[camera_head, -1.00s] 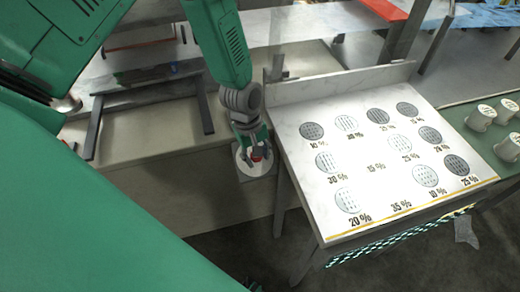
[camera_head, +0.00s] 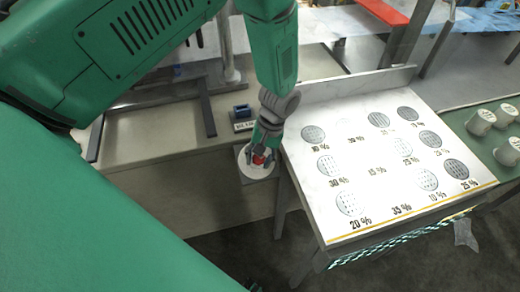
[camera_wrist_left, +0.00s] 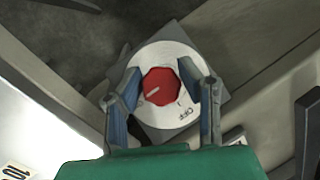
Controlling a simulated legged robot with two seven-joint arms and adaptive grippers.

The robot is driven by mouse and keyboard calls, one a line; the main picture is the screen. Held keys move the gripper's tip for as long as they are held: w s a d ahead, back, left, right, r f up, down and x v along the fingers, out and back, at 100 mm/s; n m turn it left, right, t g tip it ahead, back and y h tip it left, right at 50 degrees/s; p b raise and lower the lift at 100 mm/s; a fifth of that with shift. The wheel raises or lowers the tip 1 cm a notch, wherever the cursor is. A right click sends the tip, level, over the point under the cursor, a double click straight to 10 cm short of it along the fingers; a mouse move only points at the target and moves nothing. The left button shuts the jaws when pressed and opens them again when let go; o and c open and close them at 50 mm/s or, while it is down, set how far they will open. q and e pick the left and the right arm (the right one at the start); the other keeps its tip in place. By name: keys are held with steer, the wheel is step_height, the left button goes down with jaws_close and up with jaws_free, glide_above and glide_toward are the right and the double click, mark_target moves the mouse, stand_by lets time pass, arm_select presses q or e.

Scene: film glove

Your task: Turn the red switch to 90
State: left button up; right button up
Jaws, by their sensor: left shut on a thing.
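The red switch (camera_head: 258,160) is a red knob on a round white dial plate (camera_head: 246,171) at the edge of the bench, left of the tilted panel. In the left wrist view the red knob (camera_wrist_left: 160,86) has a pale pointer line aimed to the lower left, and the white plate (camera_wrist_left: 176,132) reads OFF near its lower right. My left gripper (camera_head: 259,152) reaches down over the knob. In the left wrist view its two fingers (camera_wrist_left: 162,92) stand on either side of the knob, shut on it. My right gripper is not in view.
The tilted white panel (camera_head: 330,225) with round grey discs and percent labels stands right of the switch. Several white cups (camera_head: 480,122) are at the far right. A small blue block (camera_head: 241,112) sits on the bench behind the gripper.

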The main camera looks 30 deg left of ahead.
arm_select(q)
steer(key=shift+o, duration=0.2)
steer(key=shift+w+a+r, duration=0.15)
steer(key=shift+w+a, duration=0.1)
steer(key=shift+w, duration=0.4)
steer(key=o, duration=1.1)
steer(key=shift+s+f, duration=0.1)
steer(key=shift+f, duration=0.1)
steer(key=shift+s+d, duration=0.1)
steer(key=shift+s, duration=0.05)
